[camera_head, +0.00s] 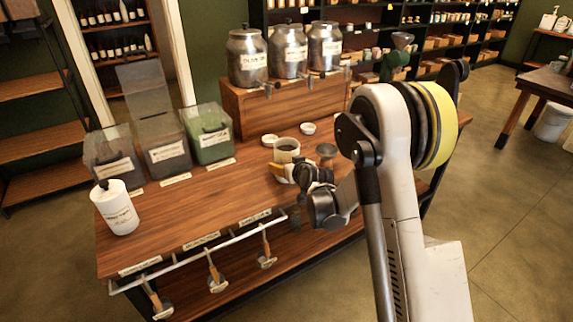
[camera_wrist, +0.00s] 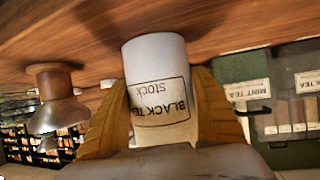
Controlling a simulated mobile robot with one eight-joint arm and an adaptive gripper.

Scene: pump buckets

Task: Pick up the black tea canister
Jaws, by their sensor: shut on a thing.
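In the wrist view my gripper (camera_wrist: 160,115) hides the part of the canister nearest the camera. I cannot tell whether its base touches the counter.
Small white bowls (camera_head: 307,128) and a metal-topped object (camera_head: 326,152) stand close by. Metal urns (camera_head: 288,52) stand on a wooden riser (camera_head: 245,100) behind. Clear bins, one a green bin (camera_head: 208,135), and a white pump bottle (camera_head: 116,208) stand left. The front middle of the counter is clear.

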